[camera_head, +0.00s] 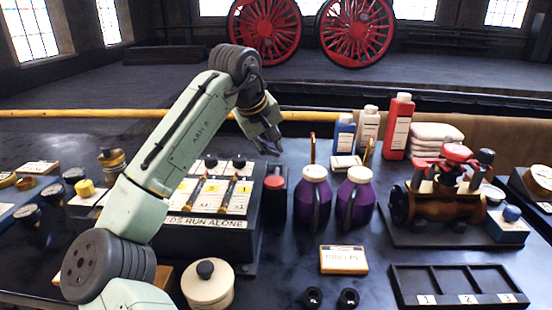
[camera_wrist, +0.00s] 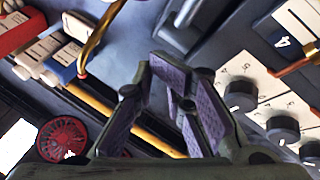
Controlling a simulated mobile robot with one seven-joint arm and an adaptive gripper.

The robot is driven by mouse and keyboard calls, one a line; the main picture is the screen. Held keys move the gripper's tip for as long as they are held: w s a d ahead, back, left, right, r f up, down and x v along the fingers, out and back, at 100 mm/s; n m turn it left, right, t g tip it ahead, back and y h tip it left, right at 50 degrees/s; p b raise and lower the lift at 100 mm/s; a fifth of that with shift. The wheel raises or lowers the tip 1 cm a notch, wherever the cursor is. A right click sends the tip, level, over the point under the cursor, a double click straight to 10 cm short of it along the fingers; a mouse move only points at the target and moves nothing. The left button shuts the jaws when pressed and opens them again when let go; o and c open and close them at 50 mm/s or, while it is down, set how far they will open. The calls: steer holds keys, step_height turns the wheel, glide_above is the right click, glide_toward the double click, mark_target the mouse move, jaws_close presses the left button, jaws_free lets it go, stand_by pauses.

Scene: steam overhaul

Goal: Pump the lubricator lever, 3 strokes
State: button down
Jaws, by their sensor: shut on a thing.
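My gripper (camera_head: 268,142) is above and behind the right end of the lubricator box (camera_head: 215,222), with its fingers pointing down. In the wrist view my gripper (camera_wrist: 180,100) shows its purple-padded fingers closed in around a small dark round end, which I take for the lubricator lever (camera_wrist: 187,103). Most of the lever is hidden by the fingers, so its angle cannot be told. The box carries a white panel with several dark knobs and a sign ending "RUN ALONE". A red-topped dark block (camera_head: 275,183) stands just right of it.
Two purple oil cans (camera_head: 314,196) with upright spouts stand close on the right. Bottles (camera_head: 397,127) and folded cloths (camera_head: 436,136) are behind them. A valve assembly (camera_head: 440,205) and a divided tray (camera_head: 455,284) stand farther right. A lidded cream pot (camera_head: 208,287) is in front.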

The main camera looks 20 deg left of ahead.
steer(key=r+p, duration=0.2)
steer(key=w+r+p, duration=0.1)
steer(key=r+p, duration=0.2)
steer(key=shift+w+a, duration=0.2)
stand_by(0.4)
steer(key=shift+f, duration=0.1)
stand_by(0.5)
